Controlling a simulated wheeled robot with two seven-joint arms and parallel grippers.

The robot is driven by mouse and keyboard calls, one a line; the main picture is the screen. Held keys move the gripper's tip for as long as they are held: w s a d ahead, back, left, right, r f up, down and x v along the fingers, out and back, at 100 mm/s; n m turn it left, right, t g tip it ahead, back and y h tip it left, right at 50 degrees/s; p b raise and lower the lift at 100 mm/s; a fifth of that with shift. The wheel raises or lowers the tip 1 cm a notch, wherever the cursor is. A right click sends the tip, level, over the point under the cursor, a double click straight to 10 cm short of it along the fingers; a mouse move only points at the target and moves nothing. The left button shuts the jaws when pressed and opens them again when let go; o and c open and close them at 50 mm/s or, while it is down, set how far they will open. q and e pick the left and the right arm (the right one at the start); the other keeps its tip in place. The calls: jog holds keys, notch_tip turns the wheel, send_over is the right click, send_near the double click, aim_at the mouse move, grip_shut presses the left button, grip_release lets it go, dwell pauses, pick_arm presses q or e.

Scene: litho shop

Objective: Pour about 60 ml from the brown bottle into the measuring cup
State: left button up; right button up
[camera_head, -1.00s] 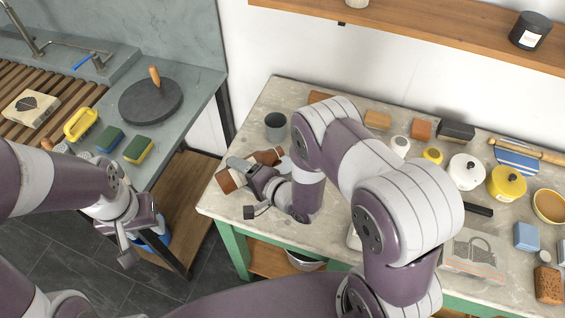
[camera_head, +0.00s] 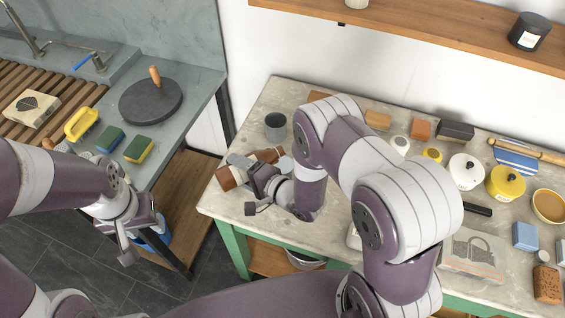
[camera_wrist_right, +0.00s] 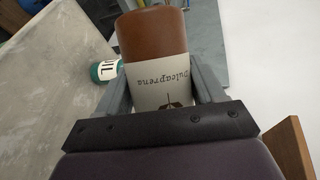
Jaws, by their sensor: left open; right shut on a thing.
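The brown bottle (camera_head: 227,178) is tipped far over, nearly on its side, above the left part of the stone-topped table. My right gripper (camera_head: 246,174) is shut around its middle. In the right wrist view the bottle (camera_wrist_right: 153,35) sits between both fingers (camera_wrist_right: 163,90), its white label upside down. A pale round thing (camera_head: 286,164) shows near the bottle's right end, partly behind my right arm; I cannot tell for sure that it is the measuring cup. No liquid stream is visible. My left gripper (camera_head: 142,238) is open and empty beside the sink counter.
A dark grey cup (camera_head: 275,126) stands behind the bottle. Yellow (camera_head: 506,183) and white (camera_head: 466,170) lidded pots and several blocks fill the table's right side. In the right wrist view a green labelled container (camera_wrist_right: 104,70) is left of the bottle. My right arm covers the table's middle.

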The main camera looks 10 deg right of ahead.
jog(key=shift+r, duration=0.45)
dwell(0.4)
notch_tip(320, 180, down, 5)
jog(key=shift+r+n+h+b, duration=0.2)
jog(key=shift+n+h+b, duration=0.5)
jog(key=shift+n+b, duration=0.4)
jog(key=shift+r, duration=0.2)
